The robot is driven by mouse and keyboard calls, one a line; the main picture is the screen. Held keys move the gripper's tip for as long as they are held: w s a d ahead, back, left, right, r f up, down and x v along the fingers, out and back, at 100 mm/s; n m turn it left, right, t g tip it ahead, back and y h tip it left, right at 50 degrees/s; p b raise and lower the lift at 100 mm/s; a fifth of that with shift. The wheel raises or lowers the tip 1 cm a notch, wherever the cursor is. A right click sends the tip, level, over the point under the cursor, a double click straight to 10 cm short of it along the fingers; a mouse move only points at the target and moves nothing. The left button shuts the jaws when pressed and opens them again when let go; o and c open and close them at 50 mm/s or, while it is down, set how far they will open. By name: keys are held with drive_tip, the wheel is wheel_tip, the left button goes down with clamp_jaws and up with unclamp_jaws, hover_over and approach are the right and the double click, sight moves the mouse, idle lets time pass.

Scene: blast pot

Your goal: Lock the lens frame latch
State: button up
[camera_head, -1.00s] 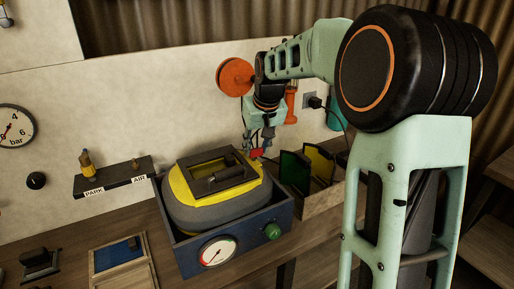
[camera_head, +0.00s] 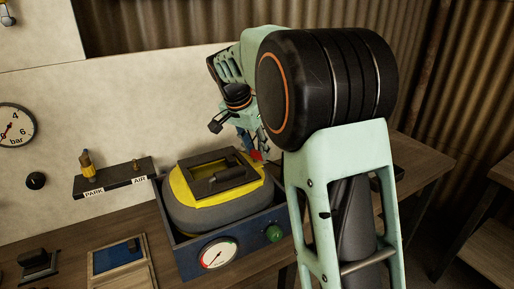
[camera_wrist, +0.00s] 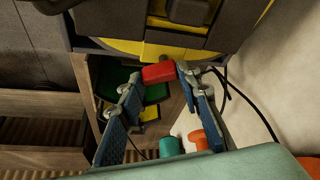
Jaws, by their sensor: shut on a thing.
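The lens frame (camera_head: 217,174) is a dark rectangular frame with a dark bar handle, lying on top of a yellow and grey helmet (camera_head: 205,212). The red latch (camera_head: 257,155) is at the frame's far right edge, beside my gripper (camera_head: 249,149). In the wrist view the red latch (camera_wrist: 158,73) sits between my two blue fingertips, just off the yellow edge (camera_wrist: 150,48) of the helmet. My gripper is shut on it. The exact seating of the latch against the frame is hard to tell.
The helmet sits in a blue-grey box (camera_head: 196,258) with a gauge (camera_head: 218,253) and a green knob (camera_head: 273,233). A PARK/AIR shelf (camera_head: 117,178) is on the wall at left. Teal (camera_wrist: 171,146) and orange (camera_wrist: 199,140) items lie below my gripper in the wrist view.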

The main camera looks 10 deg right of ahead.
drive_tip(key=m, duration=0.1)
drive_tip(key=m+g+p, duration=0.1)
drive_tip(key=m, duration=0.1)
drive_tip(key=m+h+p, duration=0.1)
drive_tip(key=m, duration=0.1)
drive_tip(key=shift+a+g, duration=0.25)
drive_tip(key=shift+g, duration=0.15)
idle(0.3)
drive_tip(key=o, duration=0.9)
drive_tip(key=shift+r, duration=0.1)
drive_tip(key=v, duration=1.1)
drive_tip(key=shift+a+r, duration=0.15)
drive_tip(key=shift+r, duration=0.25)
drive_tip(key=shift+s, duration=0.1)
